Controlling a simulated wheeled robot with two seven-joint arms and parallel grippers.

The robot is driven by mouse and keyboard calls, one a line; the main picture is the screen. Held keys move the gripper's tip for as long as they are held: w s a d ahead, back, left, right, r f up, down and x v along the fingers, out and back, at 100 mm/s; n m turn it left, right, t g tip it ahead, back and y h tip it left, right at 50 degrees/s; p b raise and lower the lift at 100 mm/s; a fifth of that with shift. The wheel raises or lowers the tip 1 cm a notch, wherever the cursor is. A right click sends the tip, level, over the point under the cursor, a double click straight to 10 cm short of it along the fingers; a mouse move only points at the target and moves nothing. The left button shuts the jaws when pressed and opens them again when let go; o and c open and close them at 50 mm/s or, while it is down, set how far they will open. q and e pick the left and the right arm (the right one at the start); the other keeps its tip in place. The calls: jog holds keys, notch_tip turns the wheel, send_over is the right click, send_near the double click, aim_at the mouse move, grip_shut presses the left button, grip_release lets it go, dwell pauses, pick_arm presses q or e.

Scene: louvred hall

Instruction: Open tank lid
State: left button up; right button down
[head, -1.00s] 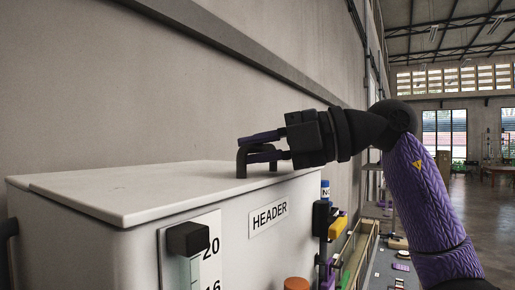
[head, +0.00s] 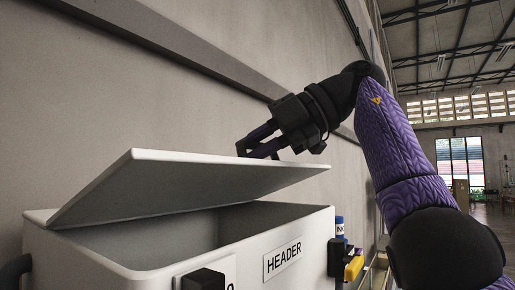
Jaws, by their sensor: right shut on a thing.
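The white tank (head: 180,257) with the HEADER label (head: 282,258) stands at the lower left in the head view. Its lid (head: 180,186) is tilted up, raised at the near right side, and the dark inside of the tank shows below it. My right gripper (head: 254,146) is at the top of the lid, shut on the black lid handle (head: 241,148). The handle is mostly hidden by the fingers and the lid's edge. My left gripper is not in view.
A grey wall with a ledge (head: 170,40) runs close behind the tank. Blue and yellow items (head: 353,268) sit right of the tank. A black block (head: 203,280) is on the tank's front. Open hall floor lies far right.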

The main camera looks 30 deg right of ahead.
jog(key=c, duration=0.9)
grip_release()
jog(key=shift+w, duration=0.1)
jog(key=shift+f, duration=0.1)
